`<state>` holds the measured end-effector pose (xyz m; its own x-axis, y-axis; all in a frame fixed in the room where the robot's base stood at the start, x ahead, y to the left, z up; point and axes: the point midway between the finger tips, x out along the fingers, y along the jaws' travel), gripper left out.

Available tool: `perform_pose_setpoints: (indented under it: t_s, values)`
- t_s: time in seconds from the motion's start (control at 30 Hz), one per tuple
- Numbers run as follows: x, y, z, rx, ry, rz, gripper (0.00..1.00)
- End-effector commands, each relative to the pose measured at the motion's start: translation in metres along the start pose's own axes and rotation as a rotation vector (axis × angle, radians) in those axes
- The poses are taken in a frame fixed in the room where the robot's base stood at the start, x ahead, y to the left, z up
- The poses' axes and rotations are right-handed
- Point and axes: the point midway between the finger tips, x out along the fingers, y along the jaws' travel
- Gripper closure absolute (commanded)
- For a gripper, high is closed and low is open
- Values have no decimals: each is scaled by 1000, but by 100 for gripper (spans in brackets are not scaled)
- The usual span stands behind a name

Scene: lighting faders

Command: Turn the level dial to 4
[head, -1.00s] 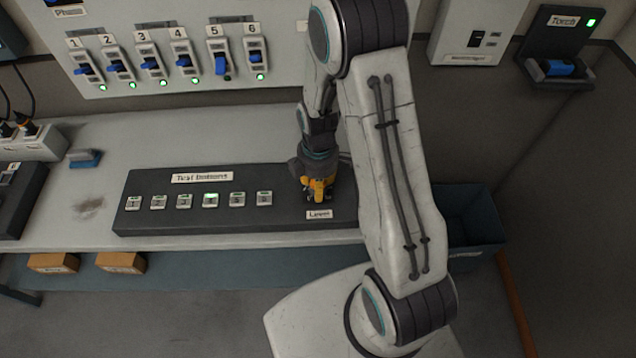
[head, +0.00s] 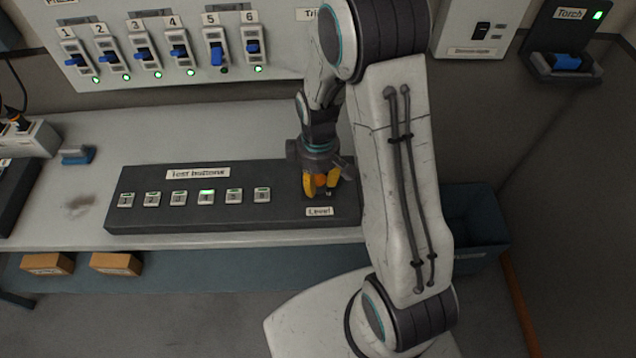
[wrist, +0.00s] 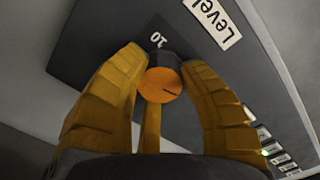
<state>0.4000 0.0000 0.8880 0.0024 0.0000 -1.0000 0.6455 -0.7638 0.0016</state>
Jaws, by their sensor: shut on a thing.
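The level dial (wrist: 162,84) is a round knob with an orange face and a dark pointer line, in the middle of the wrist view. In that view the line points towards the lower right. My gripper (wrist: 161,72) has its yellow fingers on both sides of the dial and is shut on it. In the head view my gripper (head: 321,184) is over the right end of the dark panel, just above the "Level" label (head: 319,211). Only an orange bit of the dial shows there. Fingers hide most scale numbers; one marking, seemingly "10" (wrist: 157,40), shows beside the dial.
The dark panel (head: 285,221) also carries a row of several test buttons (head: 206,197) left of my gripper; one is lit green. Several blue breaker switches (head: 137,54) are on the wall behind. A blue bin (head: 483,225) stands to the right.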

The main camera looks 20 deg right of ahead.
Motion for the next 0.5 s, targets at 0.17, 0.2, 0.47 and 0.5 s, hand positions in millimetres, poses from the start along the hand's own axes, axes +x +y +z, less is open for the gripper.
perform_pose_setpoints:
  t_s: [0.17, 0.2, 0.47, 0.5]
  values:
    - [4, -1, 1, 168, -3, -2, 95]
    - [4, -1, 1, 206, -4, -3, 95]
    - [4, -1, 1, 453, -5, -3, 95]
    - [4, -1, 1, 491, -5, -2, 95]
